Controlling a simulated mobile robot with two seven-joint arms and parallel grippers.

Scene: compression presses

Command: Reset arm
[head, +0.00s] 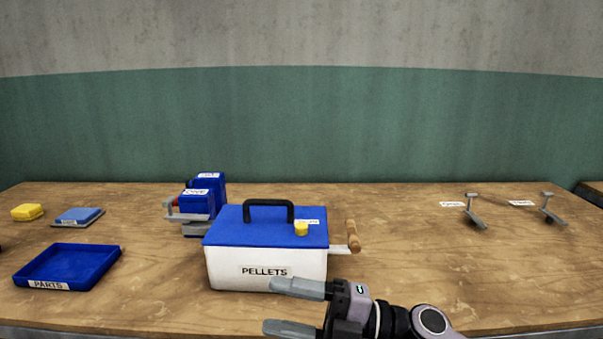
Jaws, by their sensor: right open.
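My right gripper (296,306) shows at the bottom centre of the head view, its arm coming in from the lower right. Its two grey fingers point left and are spread apart with nothing between them. The upper finger overlaps the lower front of the white PELLETS box (235,268) in the picture; I cannot tell if they touch. The box has a blue lid (230,228) with a black handle and a small yellow knob. My left gripper is not in view.
A blue PARTS tray (117,254) lies at left, near a yellow block (27,212) and a blue block on a grey plate (78,216). Blue presses (200,204) stand behind the box. Two grey metal levers (474,212) with labels lie at right. The wooden table's right middle is clear.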

